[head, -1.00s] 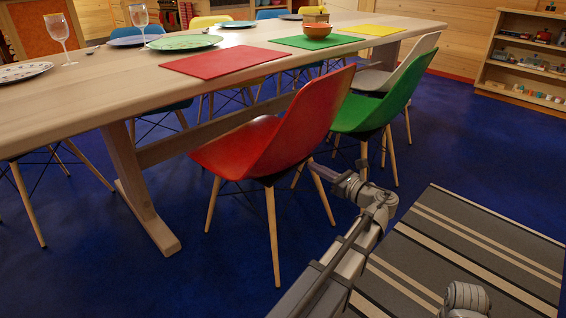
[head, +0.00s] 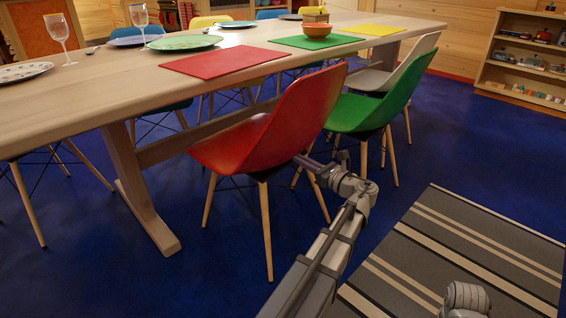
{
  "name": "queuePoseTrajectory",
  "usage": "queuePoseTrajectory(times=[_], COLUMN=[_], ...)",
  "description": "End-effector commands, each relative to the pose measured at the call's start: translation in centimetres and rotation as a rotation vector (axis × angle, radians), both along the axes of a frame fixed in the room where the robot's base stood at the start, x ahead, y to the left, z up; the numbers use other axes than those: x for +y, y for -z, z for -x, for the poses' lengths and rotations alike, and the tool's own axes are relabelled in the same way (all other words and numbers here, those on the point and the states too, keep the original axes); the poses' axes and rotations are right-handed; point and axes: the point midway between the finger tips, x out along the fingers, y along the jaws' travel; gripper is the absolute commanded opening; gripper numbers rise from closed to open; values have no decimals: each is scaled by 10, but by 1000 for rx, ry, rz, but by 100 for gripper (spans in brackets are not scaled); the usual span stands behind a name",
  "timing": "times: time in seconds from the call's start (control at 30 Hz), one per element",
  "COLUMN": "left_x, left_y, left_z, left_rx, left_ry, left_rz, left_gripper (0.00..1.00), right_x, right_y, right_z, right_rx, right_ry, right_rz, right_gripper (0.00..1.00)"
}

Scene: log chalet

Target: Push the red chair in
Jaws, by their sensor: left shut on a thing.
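The red chair (head: 285,122) stands at the near side of the long wooden table (head: 90,88), its backrest toward me and the front of its seat by the table edge. My left gripper (head: 308,164) is at the right rear of the chair, low on the shell, and is shut on it. The fingertips are partly hidden by the chair, so the exact grip point is unclear. My right gripper is out of view; only a part of my right arm shows at the bottom right.
A green chair (head: 372,112) stands close to the right of the red chair, with a white chair (head: 402,72) beyond it. A striped rug (head: 470,250) lies at the right. A trestle leg (head: 140,190) stands left of the red chair. Blue floor is clear in front.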

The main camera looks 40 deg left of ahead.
Motion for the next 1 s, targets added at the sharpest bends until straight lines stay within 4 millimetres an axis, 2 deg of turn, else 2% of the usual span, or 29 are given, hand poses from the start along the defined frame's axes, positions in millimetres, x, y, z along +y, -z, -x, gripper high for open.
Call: queuePoseTrajectory(times=[1.0], left_x=[60], left_y=[-1], left_z=[-6], left_rx=[1], left_ry=[-1], left_rz=[-2], left_gripper=[0], right_x=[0], right_y=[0], right_z=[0], right_rx=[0], right_ry=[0], right_rz=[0], right_gripper=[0])
